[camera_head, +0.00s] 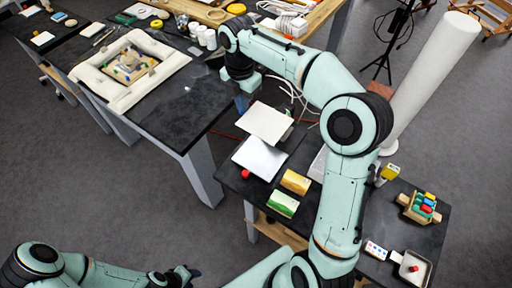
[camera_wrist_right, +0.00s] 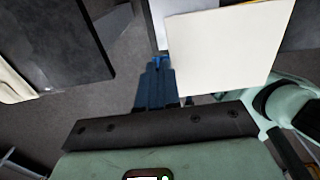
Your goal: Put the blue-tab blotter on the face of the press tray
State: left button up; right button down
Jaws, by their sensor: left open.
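A cream sheet (camera_head: 265,122), which looks like the blue-tab blotter, is above the left end of the right bench. It also shows large in the right wrist view (camera_wrist_right: 228,45), with blue at its left edge beside the fingertips. My right gripper (camera_wrist_right: 157,62) appears shut on that blue tab, though the fingers largely hide it. A white flat piece (camera_head: 258,158) with a red tab lies below the sheet on the bench. I cannot tell for sure which thing is the press tray. My left gripper (camera_head: 186,273) is open and empty at the bottom, away from both benches.
A padded cream tray (camera_head: 95,78) holding small pieces stands on the left dark table. The right bench holds yellow and green blocks (camera_head: 289,192), a rack of coloured items (camera_head: 420,206) and a small white tray (camera_head: 403,266). A white roll (camera_head: 435,70) stands behind.

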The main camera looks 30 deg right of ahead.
jog(key=b, duration=0.2)
send_near(246, 148)
pick_arm(q)
jog(key=shift+s+f+b, duration=0.35)
jog(key=shift+s+f, duration=1.6)
jog(key=shift+s, duration=0.05)
pick_arm(e)
jog(key=shift+f, duration=3.05)
jog(key=shift+f, duration=0.2)
jog(key=c, duration=1.4)
grip_release()
jog(key=shift+o, duration=0.2)
jog(key=shift+a, duration=0.1)
jog(key=shift+r, duration=0.15)
pick_arm(q)
jog(key=shift+w+r+p, duration=0.8)
jog(key=shift+w+r, duration=0.1)
jog(key=shift+r, duration=0.15)
pick_arm(e)
notch_tip(246, 148, up, 12)
